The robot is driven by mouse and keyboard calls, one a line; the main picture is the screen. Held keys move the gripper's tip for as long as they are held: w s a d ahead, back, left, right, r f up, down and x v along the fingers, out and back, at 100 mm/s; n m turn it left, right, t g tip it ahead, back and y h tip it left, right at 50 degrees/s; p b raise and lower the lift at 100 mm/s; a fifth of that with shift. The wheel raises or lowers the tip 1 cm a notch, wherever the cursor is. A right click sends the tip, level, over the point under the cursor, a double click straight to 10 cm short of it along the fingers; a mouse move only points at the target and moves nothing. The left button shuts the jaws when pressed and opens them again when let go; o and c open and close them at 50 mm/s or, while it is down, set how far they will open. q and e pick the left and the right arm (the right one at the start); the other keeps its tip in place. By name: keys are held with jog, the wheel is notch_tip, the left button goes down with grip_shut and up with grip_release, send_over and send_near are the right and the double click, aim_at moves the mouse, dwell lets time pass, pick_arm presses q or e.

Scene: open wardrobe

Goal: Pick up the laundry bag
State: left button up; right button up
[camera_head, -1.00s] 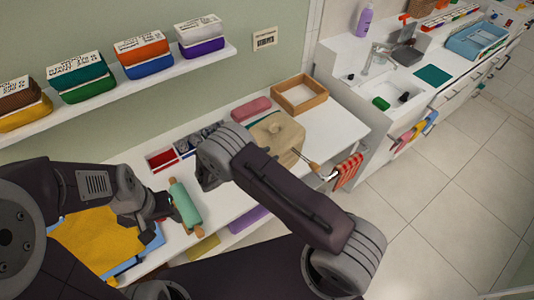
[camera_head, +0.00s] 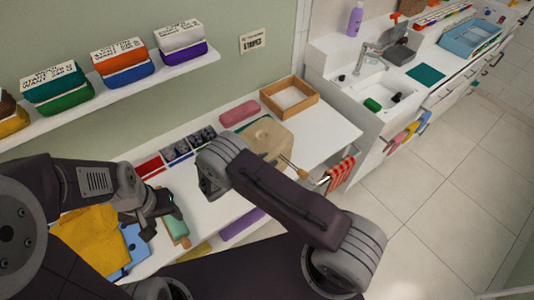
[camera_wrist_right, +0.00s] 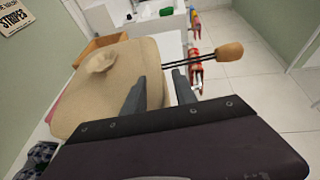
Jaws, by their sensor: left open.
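The laundry bag appears to be the beige, lidless-looking soft sack (camera_head: 262,136) with a dimpled top on the white counter; a cord with a wooden toggle (camera_wrist_right: 228,52) comes out of its side. It fills the left and middle of the right wrist view (camera_wrist_right: 115,75). My right gripper (camera_wrist_right: 160,80) is open, its two fingers apart at the bag's near right side, just below the cord; I cannot tell if they touch the bag. My left gripper (camera_head: 165,205) is open beside a green roll-shaped thing (camera_head: 176,228), well left of the bag.
A pink case (camera_head: 239,112) and an empty wooden tray (camera_head: 289,97) lie behind the bag. Divided boxes (camera_head: 188,145) stand left of it. A red striped cloth (camera_head: 339,172) hangs at the counter's right end. Yellow cloth (camera_head: 90,238) lies lower left. A shelf (camera_head: 180,67) runs above.

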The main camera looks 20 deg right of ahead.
aim_at(271, 158)
jog(key=x, duration=0.2)
jog(key=shift+w+d+f, duration=0.2)
jog(key=shift+w+f, duration=0.05)
jog(key=shift+w, duration=0.05)
jog(key=shift+w+d, duration=0.1)
jog(key=shift+d, duration=0.05)
jog(key=shift+c, duration=0.3)
jog(key=c, duration=0.5)
jog(key=shift+v, duration=0.85)
grip_shut()
jog(key=shift+w+d+f, duration=0.15)
jog(key=shift+d, duration=0.3)
jog(key=shift+a, duration=0.2)
pick_arm(q)
jog(key=shift+w+d+f, duration=0.1)
jog(key=shift+w+d, duration=0.4)
jog(key=shift+d, duration=0.15)
